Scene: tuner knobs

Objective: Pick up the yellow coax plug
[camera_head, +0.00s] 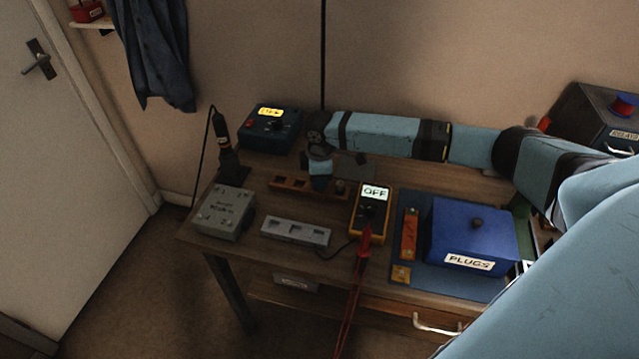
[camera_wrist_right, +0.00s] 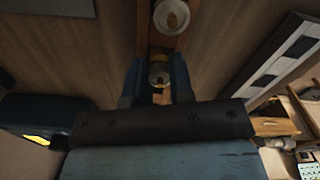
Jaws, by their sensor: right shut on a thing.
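My right gripper (camera_head: 320,185) is low over the wooden rack (camera_head: 289,184) on the table. In the right wrist view its two fingers (camera_wrist_right: 156,82) are shut on the yellow coax plug (camera_wrist_right: 158,62), which sits between the fingertips over the rack (camera_wrist_right: 157,35). I cannot tell whether the plug still touches its hole. In the head view the gripper hides this plug. Another plug, pale and round (camera_wrist_right: 172,16), stands in the rack close by; it also shows in the head view (camera_head: 340,187). My left gripper is not in view.
An orange multimeter (camera_head: 357,218) reading OFF and a grey slotted block (camera_head: 296,232) stand in front. A blue PLUGS box (camera_head: 472,230) sits on a blue mat (camera_head: 440,281) at right. A dark instrument (camera_head: 268,128), soldering iron (camera_head: 223,135) and grey box (camera_head: 226,212) stand left.

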